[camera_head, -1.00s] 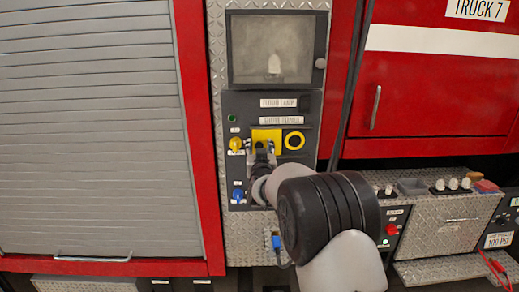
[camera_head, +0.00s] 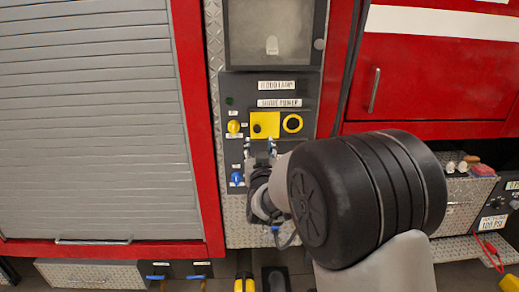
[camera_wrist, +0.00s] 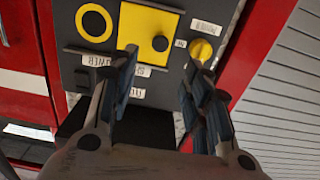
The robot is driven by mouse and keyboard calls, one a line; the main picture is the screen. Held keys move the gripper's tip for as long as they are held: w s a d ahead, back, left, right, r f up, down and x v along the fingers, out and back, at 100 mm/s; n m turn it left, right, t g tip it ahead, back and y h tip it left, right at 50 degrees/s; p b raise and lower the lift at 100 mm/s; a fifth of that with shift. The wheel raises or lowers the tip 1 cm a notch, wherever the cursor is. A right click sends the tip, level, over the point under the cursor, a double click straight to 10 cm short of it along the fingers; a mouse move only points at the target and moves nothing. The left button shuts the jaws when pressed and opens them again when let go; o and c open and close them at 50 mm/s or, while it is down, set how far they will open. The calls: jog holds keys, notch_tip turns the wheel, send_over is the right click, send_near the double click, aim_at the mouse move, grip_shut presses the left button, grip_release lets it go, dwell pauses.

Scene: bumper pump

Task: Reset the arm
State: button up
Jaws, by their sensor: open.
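My gripper (camera_head: 260,148) is open and empty, just below the yellow plate (camera_head: 272,122) on the dark control panel in the head view. The plate bears a small black knob (camera_head: 257,128). In the wrist view my gripper (camera_wrist: 160,65) points at the panel, its two dark fingers apart. The yellow plate (camera_wrist: 145,28) and black knob (camera_wrist: 160,43) show beyond the fingertips, with a visible gap between the fingers. My arm hides the lower right of the panel.
A yellow knob (camera_head: 233,127), a yellow ring (camera_head: 292,123) and a blue knob (camera_head: 236,178) sit around the plate. A small indicator (camera_head: 229,100) looks dark. A grey roller shutter (camera_head: 90,130) stands left; a red cabinet door (camera_head: 430,80) stands right.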

dwell(0.3)
jog(key=s+d+f+g, duration=0.1)
jog(key=s+d+g, duration=0.2)
jog(key=s, duration=1.2)
jog(key=s+d+f+g, duration=0.2)
jog(key=s+g, duration=0.4)
jog(key=s, duration=0.9)
jog(key=s+d+f+g, duration=0.2)
jog(key=s+d+g, duration=0.2)
jog(key=s, duration=1.2)
jog(key=shift+d, duration=0.6)
